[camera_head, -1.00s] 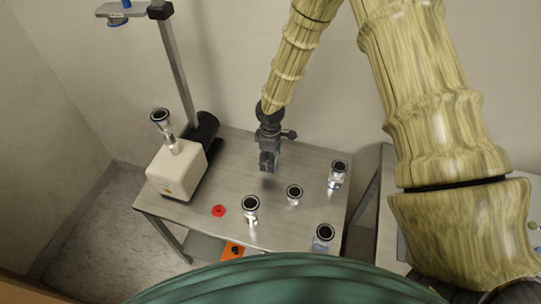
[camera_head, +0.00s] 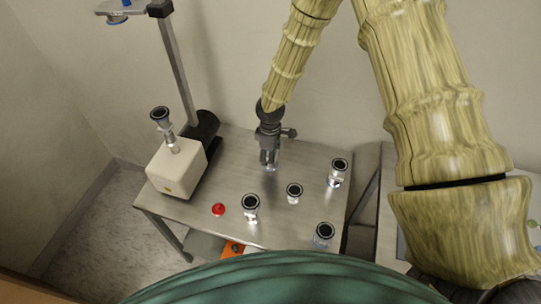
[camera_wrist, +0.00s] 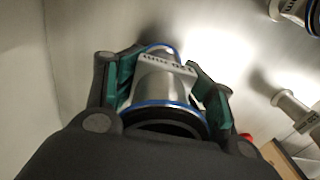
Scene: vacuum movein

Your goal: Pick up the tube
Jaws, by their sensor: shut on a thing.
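My gripper (camera_head: 268,160) is over the back middle of the metal table in the head view. In the wrist view my gripper (camera_wrist: 165,75) has a teal-padded finger on each side of a clear, silvery tube (camera_wrist: 165,83). The tube has a blue ring, a dark rim at the near end and a printed label, and the gripper is shut on it. In the head view the tube is small and partly hidden by the fingers. I cannot tell whether its bottom touches the table.
Several black-topped glass pieces, including one at front left (camera_head: 250,208) and one at right (camera_head: 337,172), stand on the metal table (camera_head: 225,180). A red knob-like item (camera_head: 218,209) lies near the front edge. A white box (camera_head: 177,167) and a stand (camera_head: 180,75) occupy the left.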

